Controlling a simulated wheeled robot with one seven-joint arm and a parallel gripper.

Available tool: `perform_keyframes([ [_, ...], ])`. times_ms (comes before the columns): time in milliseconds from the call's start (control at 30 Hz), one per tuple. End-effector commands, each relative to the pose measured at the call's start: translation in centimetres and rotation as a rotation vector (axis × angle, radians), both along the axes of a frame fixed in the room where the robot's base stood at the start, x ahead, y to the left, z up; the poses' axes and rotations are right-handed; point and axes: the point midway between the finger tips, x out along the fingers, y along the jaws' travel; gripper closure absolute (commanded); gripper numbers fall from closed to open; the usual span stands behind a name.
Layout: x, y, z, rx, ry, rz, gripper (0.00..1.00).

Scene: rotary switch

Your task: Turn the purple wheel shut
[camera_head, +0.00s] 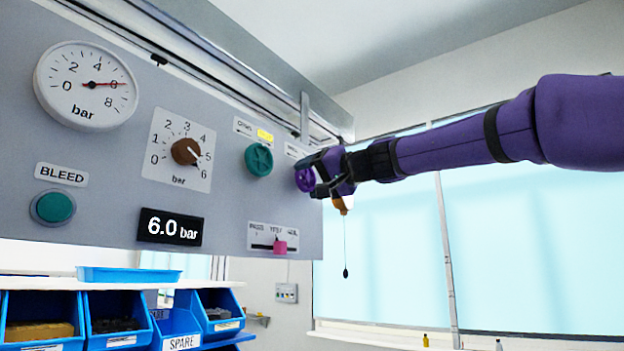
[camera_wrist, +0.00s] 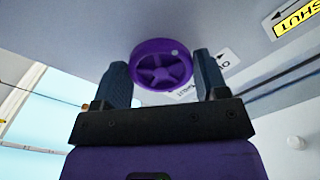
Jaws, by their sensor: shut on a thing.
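The purple wheel (camera_head: 304,180) is at the right end of the grey panel, partly hidden behind my gripper in the head view. In the wrist view the wheel (camera_wrist: 160,72) faces me, with spokes and a small pale dot on its upper right rim. My gripper (camera_head: 314,174) is at the wheel. In the wrist view its two dark fingers (camera_wrist: 160,62) stand on either side of the rim, shut on it. A white label behind the wheel is partly hidden by it and a finger.
A green wheel (camera_head: 259,159) sits just left, with a yellow tag (camera_head: 265,136) above it. The pressure gauge (camera_head: 86,86), brown knob (camera_head: 186,151), pink slider (camera_head: 280,247) and green button (camera_head: 54,207) are further off. An orange piece (camera_head: 340,205) with a hanging cord is below my gripper.

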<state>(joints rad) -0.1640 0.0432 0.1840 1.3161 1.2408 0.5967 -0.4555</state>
Motion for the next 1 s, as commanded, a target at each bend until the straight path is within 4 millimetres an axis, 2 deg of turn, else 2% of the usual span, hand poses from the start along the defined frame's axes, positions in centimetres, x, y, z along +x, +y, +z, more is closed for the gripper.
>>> perform_keyframes([
  [1000, -0.03, 0.04, 0.22, 0.591, 0.761, -0.002, 0.57],
])
